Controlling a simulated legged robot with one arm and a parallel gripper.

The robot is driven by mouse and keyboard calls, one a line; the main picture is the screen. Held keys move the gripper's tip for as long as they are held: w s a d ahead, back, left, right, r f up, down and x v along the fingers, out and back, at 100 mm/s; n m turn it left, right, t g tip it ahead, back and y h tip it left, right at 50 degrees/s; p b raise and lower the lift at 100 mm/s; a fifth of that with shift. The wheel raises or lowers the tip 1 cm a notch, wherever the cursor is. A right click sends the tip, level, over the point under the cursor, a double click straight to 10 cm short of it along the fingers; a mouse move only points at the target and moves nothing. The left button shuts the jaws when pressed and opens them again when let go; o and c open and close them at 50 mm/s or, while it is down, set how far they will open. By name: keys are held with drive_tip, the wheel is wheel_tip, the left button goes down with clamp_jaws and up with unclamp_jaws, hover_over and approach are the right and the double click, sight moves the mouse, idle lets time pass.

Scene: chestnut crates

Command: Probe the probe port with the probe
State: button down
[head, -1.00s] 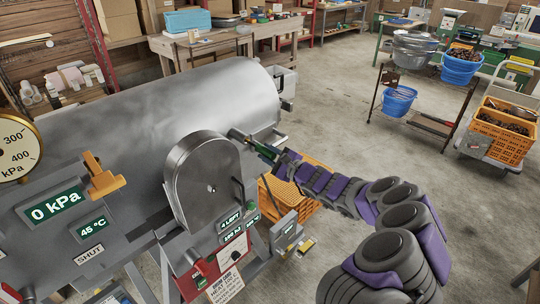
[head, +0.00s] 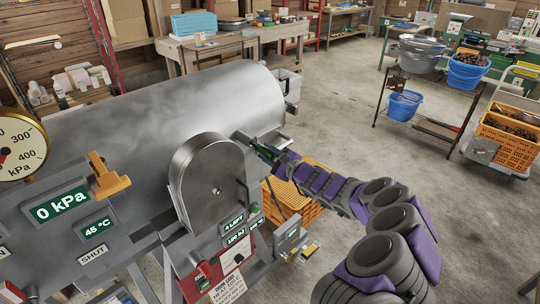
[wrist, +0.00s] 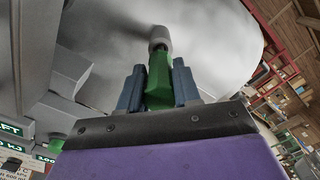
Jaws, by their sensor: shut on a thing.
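My gripper (wrist: 158,76) is shut on the probe (wrist: 159,88), with a dark blue finger on each side of its green body. In the wrist view a pale grey cylinder (wrist: 158,38) stands at the probe's far end, against the metal vessel. I cannot tell whether it is the probe's tip or the port's collar. The green probe (head: 266,152) points up-left at a dark stub on the vessel's side (head: 243,138); contact is unclear.
The panel shows 0 kPa (head: 60,206), 45 °C (head: 97,229) and SHUT. An orange lever (head: 108,178) stands on the vessel. An orange crate (head: 290,200) is below my gripper. A rack with blue buckets (head: 402,103) stands behind right. Open floor lies between.

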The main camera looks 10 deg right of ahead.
sight(262, 149)
drive_tip(key=shift+x, duration=1.65)
drive_tip(key=c, duration=0.7)
unclamp_jaws()
drive_tip(key=p+v, duration=0.2)
drive_tip(key=v, duration=1.5)
drive_tip(key=shift+s+d, duration=0.1)
drive_tip(key=shift+d, duration=0.05)
